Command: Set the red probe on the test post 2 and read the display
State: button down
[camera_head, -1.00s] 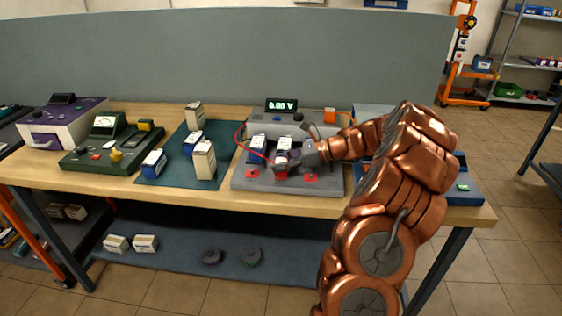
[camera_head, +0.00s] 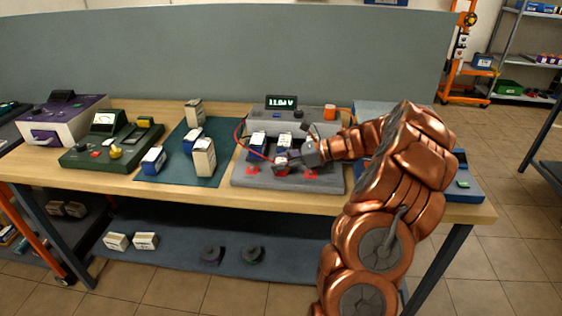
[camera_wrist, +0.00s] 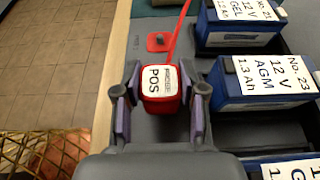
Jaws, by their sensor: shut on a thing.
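My gripper (camera_head: 283,164) is shut on the red probe (camera_wrist: 160,90), labelled POS, with a finger on each side of it in the wrist view. The probe is low over the front of the grey test station (camera_head: 240,183), at the middle post place between two red pads. The left red pad (camera_head: 252,170) and right red pad (camera_head: 311,172) show in the head view; the left one also shows in the wrist view (camera_wrist: 157,42). The middle post and the probe's tip are hidden. The display (camera_head: 281,102) is lit and appears to read 11.04 V; its digits are small.
Battery No. 23 (camera_wrist: 265,82), 12 V AGM, stands beside the probe; another battery (camera_wrist: 240,22) stands beyond it. A green meter (camera_head: 95,155) stands further left.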

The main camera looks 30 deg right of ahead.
jog(key=c, duration=0.9)
grip_release()
jog(key=shift+c, duration=0.2)
jog(key=shift+p+v, duration=2.7)
jog(key=shift+v, duration=2.8)
jog(key=shift+w+r, duration=0.1)
